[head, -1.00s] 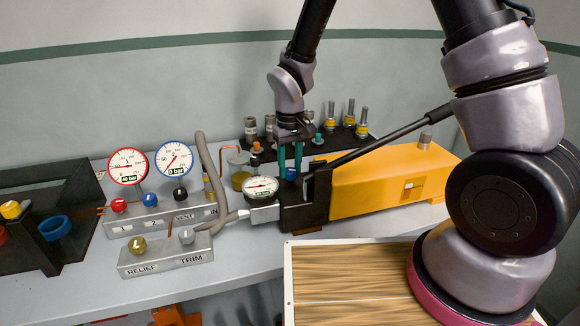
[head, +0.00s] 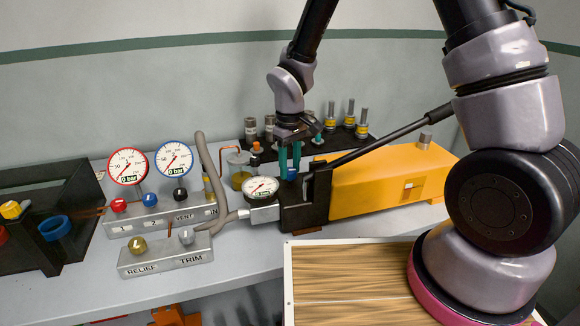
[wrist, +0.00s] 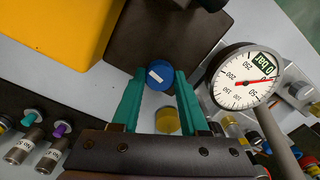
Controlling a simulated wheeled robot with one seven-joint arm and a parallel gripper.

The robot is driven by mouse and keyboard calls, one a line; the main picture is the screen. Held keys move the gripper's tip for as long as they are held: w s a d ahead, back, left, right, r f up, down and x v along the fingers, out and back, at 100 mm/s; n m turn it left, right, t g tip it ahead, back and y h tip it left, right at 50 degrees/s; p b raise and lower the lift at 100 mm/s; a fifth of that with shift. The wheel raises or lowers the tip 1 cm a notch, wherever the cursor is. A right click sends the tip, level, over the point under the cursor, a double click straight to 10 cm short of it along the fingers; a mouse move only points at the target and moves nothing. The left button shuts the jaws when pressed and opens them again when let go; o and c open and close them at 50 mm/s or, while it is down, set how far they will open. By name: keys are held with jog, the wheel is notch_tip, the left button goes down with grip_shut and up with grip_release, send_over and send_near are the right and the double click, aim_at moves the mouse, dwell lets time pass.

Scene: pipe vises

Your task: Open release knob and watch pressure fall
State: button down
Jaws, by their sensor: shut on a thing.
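The blue release knob (head: 292,174) is on the dark block of the yellow pump (head: 375,180). In the wrist view the knob (wrist: 160,75), with a white mark, sits between the teal fingertips. My gripper (head: 290,178) points down and is shut on it. The pump's round gauge (head: 262,188) also shows in the wrist view (wrist: 244,78), where its display reads 0 bar. The red-rimmed gauge (head: 128,165) and the blue-rimmed gauge (head: 174,160) both read 0 bar.
The valve block (head: 160,213) with red, blue and black knobs and the RELIEF/TRIM block (head: 165,255) stand left. The pump's black lever (head: 385,137) slants up to the right. A grey hose (head: 207,165) runs beside the gauge. Several fittings (head: 350,115) stand behind.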

aim_at(291, 170)
jog(key=shift+c, duration=2.1)
grip_release()
notch_tip(291, 170, up, 11)
jog(key=shift+f, duration=0.1)
jog(key=s+d+r+m+t+y, duration=0.1)
jog(key=d+r+m+t, duration=0.15)
jog(key=d+r, duration=0.5)
jog(key=s+d+r+m+t, duration=0.1)
jog(key=s+d+r+m, duration=0.1)
jog(key=d+r+m, duration=0.4)
jog(key=s+d+r+m+t+y, duration=0.1)
jog(key=s+d+r+m+t, duration=0.2)
jog(key=s+d+r, duration=0.5)
jog(key=shift+s+d+r+m+t, duration=0.35)
jog(key=shift+s+d+m, duration=0.1)
jog(key=shift+s+d, duration=0.2)
